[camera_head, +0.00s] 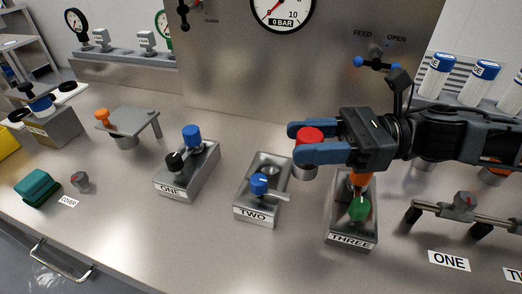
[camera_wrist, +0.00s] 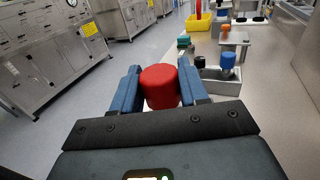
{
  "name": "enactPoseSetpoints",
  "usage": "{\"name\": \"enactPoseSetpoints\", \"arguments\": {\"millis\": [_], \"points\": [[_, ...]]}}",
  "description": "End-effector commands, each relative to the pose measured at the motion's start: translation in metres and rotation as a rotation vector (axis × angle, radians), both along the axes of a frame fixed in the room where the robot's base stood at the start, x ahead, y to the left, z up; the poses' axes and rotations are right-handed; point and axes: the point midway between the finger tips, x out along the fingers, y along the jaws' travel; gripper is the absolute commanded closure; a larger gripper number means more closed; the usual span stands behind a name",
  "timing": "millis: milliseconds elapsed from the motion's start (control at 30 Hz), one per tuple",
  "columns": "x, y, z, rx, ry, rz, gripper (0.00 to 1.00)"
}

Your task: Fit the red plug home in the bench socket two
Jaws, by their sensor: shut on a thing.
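My gripper (camera_head: 297,144) is shut on the red plug (camera_head: 310,134), with a blue finger on each side of it. The plug's red cap is on top and a grey metal body shows below. In the wrist view the red plug (camera_wrist: 160,84) stands between the fingertips of my gripper (camera_wrist: 160,92). Socket two (camera_head: 256,211) is a grey metal block marked TWO, with a blue knob (camera_head: 259,184) and lever at its front. Its recess at the back (camera_head: 268,162) looks empty. The plug is held above and to the right of this recess, partly over the gap toward block three.
Block ONE (camera_head: 173,190) with a blue plug (camera_head: 192,137) stands left. Block THREE (camera_head: 352,241), with an orange plug (camera_head: 362,181) and green knob (camera_head: 359,208), stands right, under my gripper. A panel with a gauge (camera_head: 281,10) rises behind. The bench front is mostly clear.

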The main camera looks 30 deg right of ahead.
Motion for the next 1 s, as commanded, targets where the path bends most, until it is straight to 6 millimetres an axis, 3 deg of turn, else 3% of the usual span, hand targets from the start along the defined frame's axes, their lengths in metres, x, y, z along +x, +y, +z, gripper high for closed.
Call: {"name": "enactPoseSetpoints", "arguments": {"millis": [300, 500, 733, 1000], "points": [[0.065, 0.004, -0.037, 0.001, 0.002, 0.002, 1.0], [0.097, 0.004, -0.057, -0.001, 0.0, 0.002, 1.0], [0.108, 0.004, -0.069, 0.0, 0.0, 0.0, 1.0], [0.107, 0.004, -0.101, 0.001, 0.001, 0.001, 1.0]]}}
